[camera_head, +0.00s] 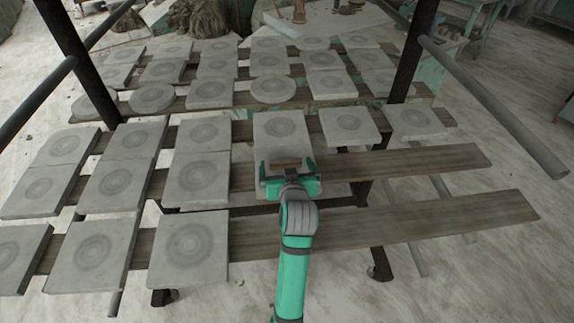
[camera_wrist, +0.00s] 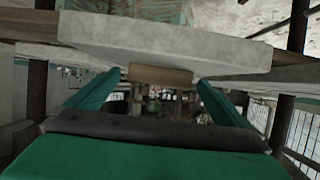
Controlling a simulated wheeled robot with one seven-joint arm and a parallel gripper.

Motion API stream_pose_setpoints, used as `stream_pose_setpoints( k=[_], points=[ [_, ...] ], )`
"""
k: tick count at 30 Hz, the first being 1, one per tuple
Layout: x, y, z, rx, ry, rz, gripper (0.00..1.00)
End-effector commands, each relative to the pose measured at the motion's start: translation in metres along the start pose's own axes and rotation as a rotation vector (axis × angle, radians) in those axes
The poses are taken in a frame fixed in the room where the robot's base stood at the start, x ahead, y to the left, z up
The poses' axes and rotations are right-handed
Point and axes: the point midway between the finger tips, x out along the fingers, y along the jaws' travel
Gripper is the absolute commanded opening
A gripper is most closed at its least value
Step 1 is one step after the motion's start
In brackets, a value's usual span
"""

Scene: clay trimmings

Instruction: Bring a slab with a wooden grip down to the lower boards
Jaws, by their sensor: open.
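A pale grey slab (camera_head: 281,152) with a short wooden grip (camera_head: 286,163) lies at the middle of the rack, partly hidden by my gripper. My gripper (camera_head: 287,168) is open, with one finger on each side of the grip. In the wrist view the slab's edge (camera_wrist: 165,45) spans the top, and the grip (camera_wrist: 160,76) shows between the two spread fingertips. I cannot tell whether the fingers touch it. Two long boards, a farther one (camera_head: 410,164) and a nearer one (camera_head: 440,217), run bare to the right.
Several square slabs cover the left ends of these boards, such as a near one (camera_head: 189,250). Another slab (camera_head: 280,127) lies just behind the gripped one. More slabs fill the back boards. Dark posts (camera_head: 414,50) and a rail (camera_head: 500,110) stand at the right.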

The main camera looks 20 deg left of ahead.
Motion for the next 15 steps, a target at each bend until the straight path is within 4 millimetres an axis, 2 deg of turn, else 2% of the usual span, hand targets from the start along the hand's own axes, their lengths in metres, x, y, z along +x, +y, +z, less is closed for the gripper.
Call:
stream_pose_setpoints(
  k=[5,15],
  points=[
    [-0.017,0.001,-0.001,0.0,0.003,0.001,1.0],
    [-0.08,0.0,-0.001,-0.001,0.007,0.002,1.0]
  ],
)
